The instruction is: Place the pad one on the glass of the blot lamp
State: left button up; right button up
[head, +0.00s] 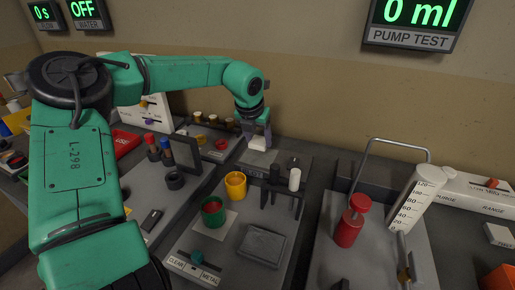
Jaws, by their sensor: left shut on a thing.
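My left arm reaches in from the left, and my left gripper (257,134) points down at the back middle of the bench. It is shut on a small white pad (258,144), which sits low between the fingers at a grey panel. I cannot tell whether the pad touches the surface below. No label on the pad can be read. I cannot say for sure which part is the glass of the blot lamp. A dark flat screen (187,153) stands upright left of the gripper. My right gripper is not in view.
A yellow cup (236,185) and a red-filled green cup (213,212) stand in front of the gripper. A rack (283,190) holds upright pieces. A grey square tray (263,246) lies nearer. A red cylinder (350,222) and a white graduated cylinder (416,199) stand at right.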

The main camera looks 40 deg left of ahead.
aim_at(257, 144)
pick_arm(q)
notch_tip(257, 144, down, 4)
jog(key=shift+f, duration=0.15)
jog(key=o, duration=1.3)
jog(key=shift+r, duration=0.2)
jog(key=shift+r, duration=0.25)
jog(key=v, duration=1.1)
jog(key=shift+s+d+r+b, duration=0.15)
jog(key=shift+r+b, duration=0.15)
jog(key=shift+b, duration=0.05)
